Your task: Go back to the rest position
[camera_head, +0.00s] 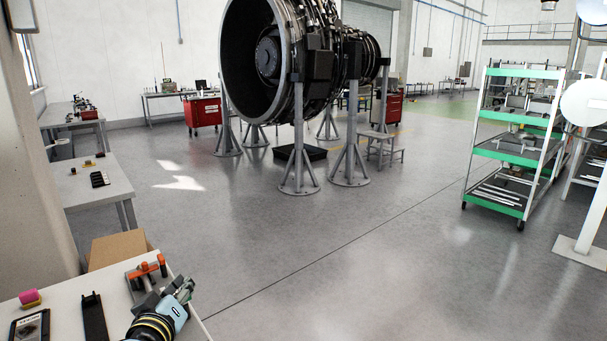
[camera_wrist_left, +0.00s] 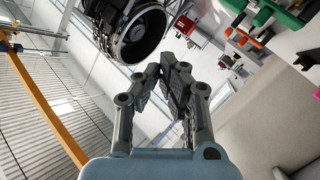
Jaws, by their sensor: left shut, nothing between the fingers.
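My left gripper (camera_head: 160,293) is at the bottom left of the head view, above the right end of the near white table (camera_head: 65,312). Its light blue body and dark fingers show next to orange-handled tools. In the left wrist view my left gripper (camera_wrist_left: 166,74) has its dark jointed fingers drawn together, with nothing held between them. My right gripper is in neither view.
The near table carries a pink roll (camera_head: 29,297), a black holder (camera_head: 94,318) and orange-handled tools (camera_head: 146,268). A cardboard box (camera_head: 118,249) stands behind it. A turbofan engine (camera_head: 268,60) rests on grey stands. A green-edged shelf cart (camera_head: 513,150) is at right. The middle floor is clear.

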